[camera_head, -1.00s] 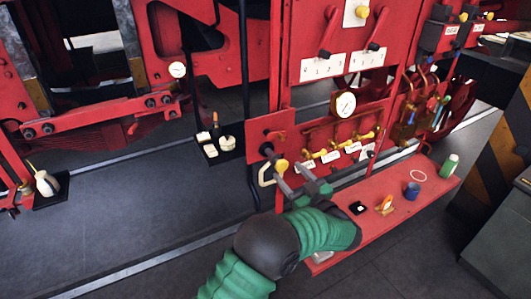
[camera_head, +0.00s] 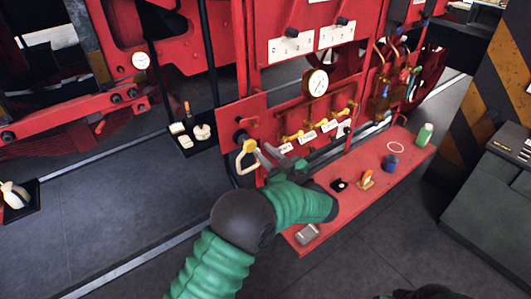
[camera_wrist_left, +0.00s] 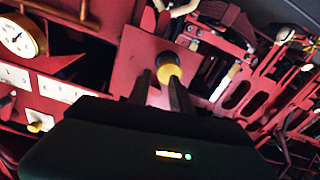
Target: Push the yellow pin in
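The yellow pin (camera_head: 249,146) sticks out of a red plate at the left end of the red control panel, with a dark part behind its yellow end. In the left wrist view the yellow pin (camera_wrist_left: 168,73) shows just past the fingertips, roughly in line with the gap between them. My left gripper (camera_head: 268,154) is just to the right of the pin in the head view, its two fingers apart and nothing seen between them. Contact with the pin cannot be told. My right gripper is not in view.
A pale loop handle (camera_head: 246,161) hangs at the pin. A gauge (camera_head: 315,83) and several yellow valves are to the right. A red shelf (camera_head: 345,214) below holds a blue cup (camera_head: 391,162), a green bottle (camera_head: 424,134) and small items. Open floor lies left.

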